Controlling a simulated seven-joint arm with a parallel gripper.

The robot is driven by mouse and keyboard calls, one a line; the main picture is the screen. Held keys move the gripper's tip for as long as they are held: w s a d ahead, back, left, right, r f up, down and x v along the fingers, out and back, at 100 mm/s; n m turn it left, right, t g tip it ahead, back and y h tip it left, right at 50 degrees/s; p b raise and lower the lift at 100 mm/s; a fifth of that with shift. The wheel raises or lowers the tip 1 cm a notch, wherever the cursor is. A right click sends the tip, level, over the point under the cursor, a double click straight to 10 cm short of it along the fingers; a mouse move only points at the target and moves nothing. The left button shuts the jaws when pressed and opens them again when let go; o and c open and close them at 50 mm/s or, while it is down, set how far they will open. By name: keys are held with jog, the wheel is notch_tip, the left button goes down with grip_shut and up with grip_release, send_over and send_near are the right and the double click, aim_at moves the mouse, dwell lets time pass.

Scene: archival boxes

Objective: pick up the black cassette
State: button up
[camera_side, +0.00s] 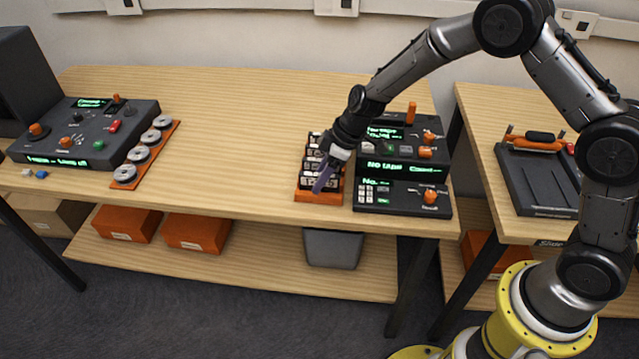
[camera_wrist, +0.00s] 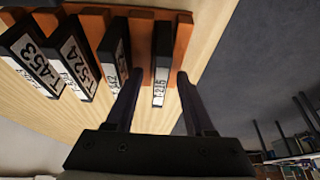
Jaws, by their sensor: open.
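Black cassettes with white labels stand in a row in an orange rack (camera_side: 319,197) near the table's front edge in the side view. In the wrist view, the labels T-453 (camera_wrist: 35,65) and T-324 (camera_wrist: 75,62) are readable. Another black cassette (camera_wrist: 162,62), its label seemingly reading T-215, stands at the right end of the row. My gripper (camera_wrist: 160,75) is open, with one finger on each side of this end cassette; whether they touch it I cannot tell. In the side view, my gripper (camera_side: 322,182) is over the rack and partly hides the cassettes.
A black console (camera_side: 403,198) with green displays stands close to the right of the rack. A control panel (camera_side: 88,135) and an orange strip of reels (camera_side: 146,155) are at the left. The table between them is clear. A dark tray (camera_side: 540,180) lies on the right table.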

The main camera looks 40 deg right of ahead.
grip_shut()
dwell(0.4)
